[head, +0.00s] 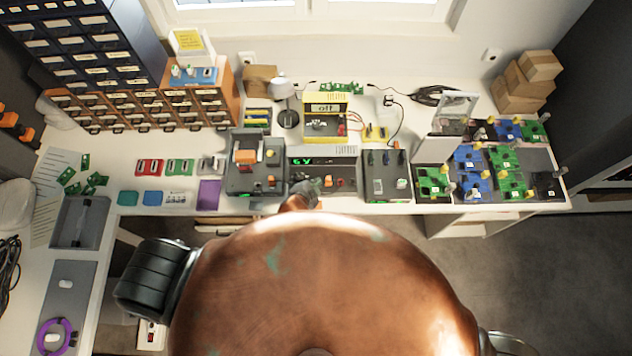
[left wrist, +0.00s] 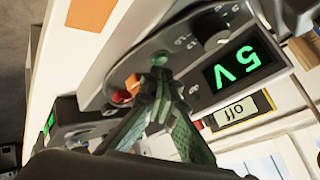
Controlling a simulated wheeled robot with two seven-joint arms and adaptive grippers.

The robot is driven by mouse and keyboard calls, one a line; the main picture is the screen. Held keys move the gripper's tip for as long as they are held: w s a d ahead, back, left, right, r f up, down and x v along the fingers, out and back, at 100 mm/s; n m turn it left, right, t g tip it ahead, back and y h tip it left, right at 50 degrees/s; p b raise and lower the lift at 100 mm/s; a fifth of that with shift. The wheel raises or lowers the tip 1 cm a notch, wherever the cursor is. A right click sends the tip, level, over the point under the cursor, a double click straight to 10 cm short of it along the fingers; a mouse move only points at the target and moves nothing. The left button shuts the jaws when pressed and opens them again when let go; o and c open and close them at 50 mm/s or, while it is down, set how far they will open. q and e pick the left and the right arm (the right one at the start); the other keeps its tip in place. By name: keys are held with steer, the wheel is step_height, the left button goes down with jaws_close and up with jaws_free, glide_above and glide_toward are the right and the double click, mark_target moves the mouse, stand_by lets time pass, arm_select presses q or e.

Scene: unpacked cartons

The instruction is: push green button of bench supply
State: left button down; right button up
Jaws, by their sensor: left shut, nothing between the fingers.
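The bench supply (head: 345,172) is a dark unit at the middle of the bench with a lit green display (head: 302,161). In the left wrist view its display (left wrist: 238,62) reads 5V. A round green button (left wrist: 160,57) shows on its panel beside red and orange parts (left wrist: 126,90). My left gripper (head: 306,187) is at the front of the supply. In the left wrist view its fingers (left wrist: 161,88) are together and empty, with the tips right at the green button. I cannot tell whether they touch it. My right gripper is not in view.
A grey station (head: 240,178) with an orange part stands left of the supply, and another grey unit (head: 386,186) right of it. A yellow device (head: 325,107) reading "off" stands behind. Green and blue boards (head: 505,160) fill the right side.

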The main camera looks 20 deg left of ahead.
arm_select(q)
steer(key=shift+f, duration=0.1)
stand_by(0.4)
steer(key=shift+f, duration=0.35)
steer(key=shift+r+p, duration=0.45)
steer(key=shift+p, duration=0.15)
step_height(320, 180, up, 6)
steer(key=p, duration=0.6)
stand_by(0.4)
